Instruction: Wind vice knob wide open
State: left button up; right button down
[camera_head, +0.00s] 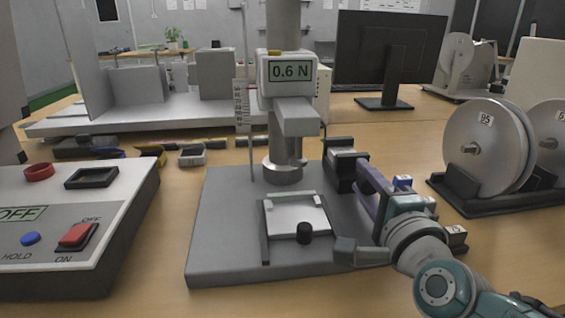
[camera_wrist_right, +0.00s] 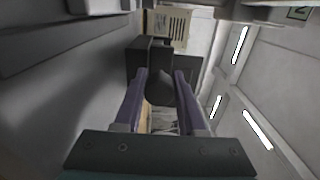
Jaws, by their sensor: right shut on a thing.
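My right gripper (camera_head: 364,180) comes in from the right, its purple fingers reaching to a dark block-like vice (camera_head: 345,157) at the right rear of the grey base plate. In the right wrist view the gripper (camera_wrist_right: 160,78) is shut on a dark rounded knob (camera_wrist_right: 160,93), one finger on each side. Dark vice blocks (camera_wrist_right: 140,60) stand just beyond the knob. How far the vice jaws stand apart is not clear. My left gripper is not in view.
The grey base plate (camera_head: 215,245) carries a column with a gauge (camera_head: 287,72) reading 0.6 N and a light plate (camera_head: 290,217) with a black knob (camera_head: 304,232). A control box (camera_head: 120,200) stands left. Disc reels (camera_head: 490,150) stand right, near my arm.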

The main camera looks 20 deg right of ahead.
jog(key=shift+n, duration=1.1)
jog(key=c, duration=0.5)
grip_release()
jog(key=p+v, duration=0.2)
jog(key=v, duration=0.8)
jog(key=shift+p, duration=0.4)
